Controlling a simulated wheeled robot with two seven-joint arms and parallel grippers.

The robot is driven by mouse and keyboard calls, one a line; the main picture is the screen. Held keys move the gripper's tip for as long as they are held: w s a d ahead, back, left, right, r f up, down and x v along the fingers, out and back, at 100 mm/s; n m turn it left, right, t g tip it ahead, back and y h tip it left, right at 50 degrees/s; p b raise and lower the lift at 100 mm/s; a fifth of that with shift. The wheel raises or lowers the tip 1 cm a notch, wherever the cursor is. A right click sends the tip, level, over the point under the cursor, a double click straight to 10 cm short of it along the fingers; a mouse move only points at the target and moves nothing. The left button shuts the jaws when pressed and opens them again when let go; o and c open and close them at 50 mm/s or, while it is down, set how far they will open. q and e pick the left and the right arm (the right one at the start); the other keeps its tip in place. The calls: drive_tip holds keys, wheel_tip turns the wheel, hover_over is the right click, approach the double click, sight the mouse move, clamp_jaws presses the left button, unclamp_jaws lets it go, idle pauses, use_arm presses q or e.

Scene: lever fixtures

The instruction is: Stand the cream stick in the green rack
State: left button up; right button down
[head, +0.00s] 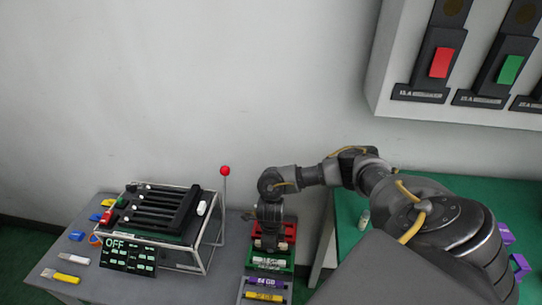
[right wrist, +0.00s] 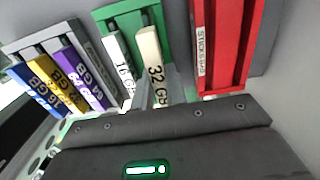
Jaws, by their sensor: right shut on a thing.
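The cream stick (right wrist: 152,65), marked 32 GB, is gripped by my right gripper (right wrist: 158,88) in the right wrist view. Its far end overlaps the green rack (right wrist: 153,12), beside a white stick (right wrist: 119,62) marked 16 GB. I cannot tell whether the cream stick is seated in a slot or just in front of it. In the head view my right gripper (head: 268,238) points down over the green rack (head: 283,255), and the cream stick is mostly hidden there. My left gripper is not in view.
A red rack (right wrist: 245,50) stands beside the green one. A grey rack (right wrist: 87,37) on the other side holds purple and yellow sticks. A lever fixture (head: 165,215) with an OFF display and a red-knobbed lever (head: 225,171) stands left. Several loose sticks lie at the table's left.

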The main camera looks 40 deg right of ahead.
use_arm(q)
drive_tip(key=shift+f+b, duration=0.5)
use_arm(e)
drive_tip(key=shift+f, duration=0.5)
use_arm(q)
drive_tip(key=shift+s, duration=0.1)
use_arm(e)
drive_tip(key=shift+f, duration=0.1)
